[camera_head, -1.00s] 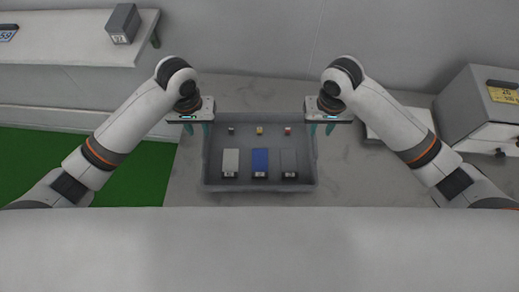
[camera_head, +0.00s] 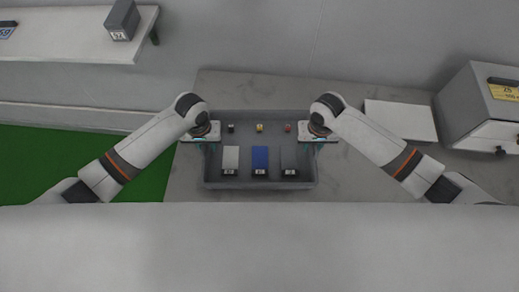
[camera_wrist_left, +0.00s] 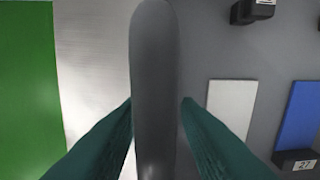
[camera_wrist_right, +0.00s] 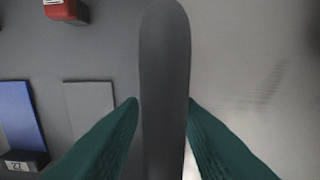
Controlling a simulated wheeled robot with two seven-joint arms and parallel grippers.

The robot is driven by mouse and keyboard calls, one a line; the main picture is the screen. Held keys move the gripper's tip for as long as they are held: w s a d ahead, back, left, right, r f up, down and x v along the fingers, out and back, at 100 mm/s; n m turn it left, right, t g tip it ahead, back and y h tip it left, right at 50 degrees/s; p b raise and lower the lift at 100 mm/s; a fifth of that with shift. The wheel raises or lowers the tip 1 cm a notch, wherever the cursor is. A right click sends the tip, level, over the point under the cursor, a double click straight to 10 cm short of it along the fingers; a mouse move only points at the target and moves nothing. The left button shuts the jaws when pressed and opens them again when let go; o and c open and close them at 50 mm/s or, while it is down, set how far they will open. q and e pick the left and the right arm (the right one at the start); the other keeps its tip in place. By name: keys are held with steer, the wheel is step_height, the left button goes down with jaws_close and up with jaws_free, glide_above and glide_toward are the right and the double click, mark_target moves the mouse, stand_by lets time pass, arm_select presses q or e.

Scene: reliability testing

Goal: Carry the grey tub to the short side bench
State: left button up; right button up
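The grey tub (camera_head: 310,181) stands on the grey worktop, with small cubes and flat blocks inside. My left gripper (camera_head: 205,145) is at its left wall and my right gripper (camera_head: 315,145) at its right wall. In the left wrist view, the open fingers (camera_wrist_left: 157,105) straddle the tub's rim (camera_wrist_left: 155,60), with a narrow gap. In the right wrist view, the open fingers (camera_wrist_right: 163,105) straddle the opposite rim (camera_wrist_right: 165,60); any contact is unclear. A pale bench (camera_head: 70,45) at the upper left may be the side bench.
A grey box (camera_head: 122,20) sits on the pale bench. A flat pale plate (camera_head: 400,120) and a grey machine with a yellow label (camera_head: 480,105) are right of the tub. Green floor (camera_head: 60,160) lies to the left. The worktop (camera_head: 250,85) behind the tub is bare.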

steer(key=shift+f, duration=0.1)
arm_select(q)
jaws_close()
arm_select(e)
jaws_close()
arm_select(q)
steer(key=shift+r, duration=0.1)
arm_select(e)
steer(key=shift+a+r, duration=0.1)
steer(key=shift+r, duration=0.1)
